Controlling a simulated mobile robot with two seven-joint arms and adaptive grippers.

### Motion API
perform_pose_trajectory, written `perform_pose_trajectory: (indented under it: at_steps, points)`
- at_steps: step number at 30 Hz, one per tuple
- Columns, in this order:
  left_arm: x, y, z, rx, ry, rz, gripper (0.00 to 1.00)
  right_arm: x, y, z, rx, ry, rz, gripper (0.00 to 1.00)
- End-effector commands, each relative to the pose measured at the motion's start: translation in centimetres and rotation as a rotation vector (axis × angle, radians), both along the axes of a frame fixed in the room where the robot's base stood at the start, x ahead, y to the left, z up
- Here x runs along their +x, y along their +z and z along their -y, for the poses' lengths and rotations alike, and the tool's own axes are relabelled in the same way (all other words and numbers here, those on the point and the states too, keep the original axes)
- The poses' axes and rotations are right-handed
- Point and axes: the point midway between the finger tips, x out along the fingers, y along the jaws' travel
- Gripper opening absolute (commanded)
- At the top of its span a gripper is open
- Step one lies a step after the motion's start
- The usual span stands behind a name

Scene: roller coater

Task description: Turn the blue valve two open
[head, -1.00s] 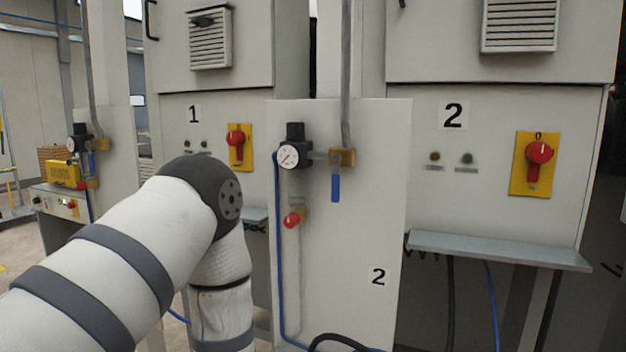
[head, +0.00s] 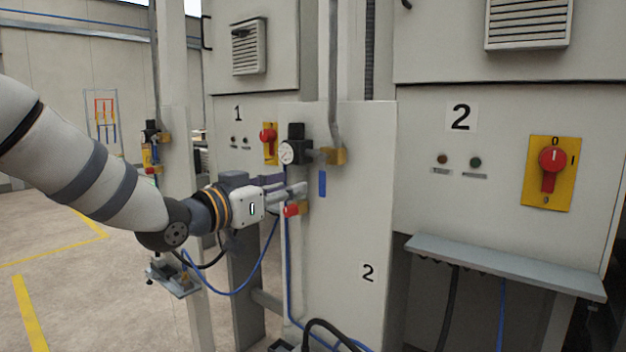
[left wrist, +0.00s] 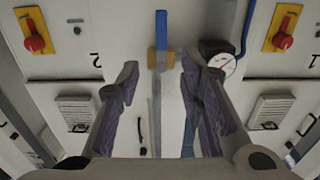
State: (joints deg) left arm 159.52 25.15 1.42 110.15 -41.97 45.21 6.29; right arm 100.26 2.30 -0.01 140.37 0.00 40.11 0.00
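The blue valve handle (head: 322,183) of valve two hangs straight down from its brass body (head: 334,156) on the white panel marked 2. The handle also shows in the left wrist view (left wrist: 161,26), which is upside down, with the brass body (left wrist: 160,59) next to it. My left gripper (head: 298,190) is just left of the handle in the head view. In the left wrist view the fingers (left wrist: 160,78) are spread apart and empty, with the handle beyond the gap between them. No contact with the handle shows. My right gripper is out of view.
A pressure gauge (head: 288,153) sits left of the valve, and a red knob (head: 292,210) is close below my left gripper. A grey shelf (head: 505,267) juts out at the lower right. A blue hose (head: 287,280) runs down the panel. Open floor lies at left.

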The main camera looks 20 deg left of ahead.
Motion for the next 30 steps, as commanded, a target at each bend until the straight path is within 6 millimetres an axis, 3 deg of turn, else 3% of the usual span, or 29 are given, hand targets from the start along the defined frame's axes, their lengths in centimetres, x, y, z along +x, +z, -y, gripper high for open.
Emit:
perform_pose_trajectory:
  at_steps: [9, 15, 26, 30]
  points:
    - [6.7, -0.4, 2.5, 0.002, -0.001, -0.003, 0.34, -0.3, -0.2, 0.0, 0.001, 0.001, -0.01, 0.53]
    - [10.4, -1.1, 3.7, 0.003, -0.001, -0.013, 0.34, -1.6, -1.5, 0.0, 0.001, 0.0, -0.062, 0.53]
    - [11.1, -0.2, 4.1, 0.0, 0.0, -0.003, 0.34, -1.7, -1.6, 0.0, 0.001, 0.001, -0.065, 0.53]
    - [11.1, -0.2, 4.1, 0.0, 0.0, -0.004, 0.05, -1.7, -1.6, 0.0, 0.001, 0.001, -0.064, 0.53]
